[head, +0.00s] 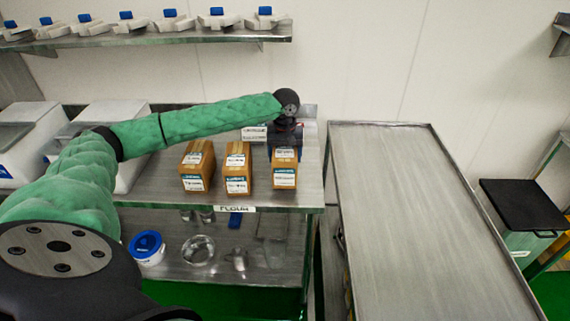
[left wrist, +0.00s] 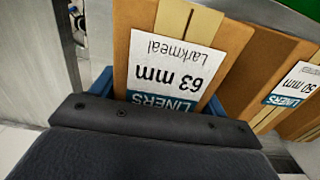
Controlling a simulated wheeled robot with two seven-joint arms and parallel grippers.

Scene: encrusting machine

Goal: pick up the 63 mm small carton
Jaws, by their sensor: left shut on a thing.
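The 63 mm carton (head: 285,167) is a small brown box with a white and teal label, the rightmost of the front cartons on the metal shelf. In the left wrist view the carton (left wrist: 136,50) shows a label reading "63 mm" upside down. My left gripper (head: 285,132) is at the carton's far end, and its blue fingers (left wrist: 100,88) show at both sides of the carton. It is shut on the carton. I cannot tell whether the carton is clear of the shelf. My right gripper is not in view.
Two similar cartons (head: 237,167) (head: 197,166) stand to the left; the 50 mm one (left wrist: 292,92) is close by in the wrist view. Another box (head: 254,133) is behind. A bare steel table (head: 420,220) lies to the right, across a narrow gap.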

